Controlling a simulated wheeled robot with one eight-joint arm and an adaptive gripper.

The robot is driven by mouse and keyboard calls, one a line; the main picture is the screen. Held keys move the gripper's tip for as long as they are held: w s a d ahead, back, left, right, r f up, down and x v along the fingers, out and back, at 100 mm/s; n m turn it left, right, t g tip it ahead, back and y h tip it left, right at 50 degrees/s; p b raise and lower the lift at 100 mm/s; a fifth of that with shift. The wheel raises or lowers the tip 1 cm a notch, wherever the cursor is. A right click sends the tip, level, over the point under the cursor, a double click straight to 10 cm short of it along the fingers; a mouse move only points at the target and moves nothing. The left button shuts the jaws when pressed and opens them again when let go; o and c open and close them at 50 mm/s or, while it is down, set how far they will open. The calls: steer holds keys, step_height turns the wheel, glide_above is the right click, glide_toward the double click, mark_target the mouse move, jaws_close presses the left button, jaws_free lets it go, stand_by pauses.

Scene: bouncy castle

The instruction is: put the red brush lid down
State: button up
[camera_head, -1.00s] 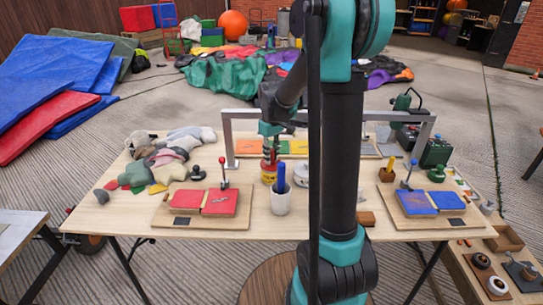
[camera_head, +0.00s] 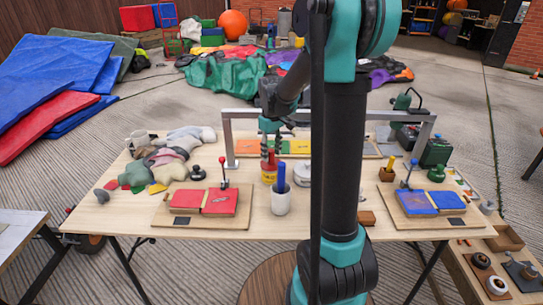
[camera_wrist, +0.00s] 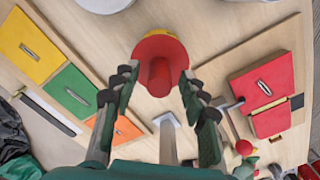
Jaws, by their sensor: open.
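The red brush lid (camera_wrist: 157,46) is a round red disc with a red cylindrical handle pointing up at the wrist camera. It sits on top of a yellow tin (camera_head: 268,176), and its red handle shows in the head view (camera_head: 270,158). My gripper (camera_wrist: 156,82) is open, with one finger on each side of the handle and visible gaps between. In the head view my gripper (camera_head: 270,147) is just above the tin. I cannot tell how exactly the lid is seated on the rim.
A white cup (camera_head: 281,202) with a blue handle stands close in front of the tin. Red pads (camera_head: 204,201) lie on a board to the left. A grey metal frame (camera_head: 229,140) stands behind. Cloths (camera_head: 165,160) are piled on the table's left.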

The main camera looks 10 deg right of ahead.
step_height(320, 180, up, 10)
steer(key=shift+r, duration=0.25)
steer(key=shift+s, duration=0.1)
